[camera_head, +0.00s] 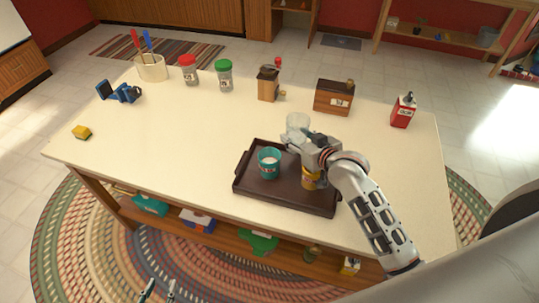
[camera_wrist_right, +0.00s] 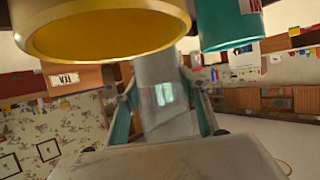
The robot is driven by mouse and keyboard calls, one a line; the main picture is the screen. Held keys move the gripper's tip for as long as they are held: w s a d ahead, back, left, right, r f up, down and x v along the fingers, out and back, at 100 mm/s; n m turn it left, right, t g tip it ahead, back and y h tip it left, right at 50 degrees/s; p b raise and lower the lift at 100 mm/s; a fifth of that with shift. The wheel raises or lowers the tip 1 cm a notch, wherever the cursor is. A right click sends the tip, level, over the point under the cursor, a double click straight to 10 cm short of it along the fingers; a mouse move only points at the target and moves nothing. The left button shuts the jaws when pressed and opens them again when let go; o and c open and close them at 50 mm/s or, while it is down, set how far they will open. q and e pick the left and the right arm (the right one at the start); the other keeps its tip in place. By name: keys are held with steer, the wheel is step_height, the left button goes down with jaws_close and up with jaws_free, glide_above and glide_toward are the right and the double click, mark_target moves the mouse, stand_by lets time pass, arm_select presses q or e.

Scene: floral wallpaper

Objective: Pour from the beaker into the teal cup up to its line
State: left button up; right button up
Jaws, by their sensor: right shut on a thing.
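The teal cup (camera_head: 268,168) stands upright on the dark tray (camera_head: 262,196), with something pale inside. Its line cannot be made out. My right gripper (camera_head: 300,146) is shut on the clear beaker (camera_head: 297,122), to the right of and behind the teal cup. The right wrist view shows the beaker (camera_wrist_right: 163,95) between the two fingers, with the teal cup (camera_wrist_right: 228,22) close by. The beaker's contents and exact tilt are hard to tell. My left gripper (camera_head: 159,288) shows at the bottom edge, fingers apart and empty, away from the tray.
A yellow cup (camera_head: 311,181) stands on the tray, partly hidden by my right gripper.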

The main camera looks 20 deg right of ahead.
mark_target(292, 121)
steer(key=shift+r, duration=0.1)
steer(key=shift+r, duration=2.5)
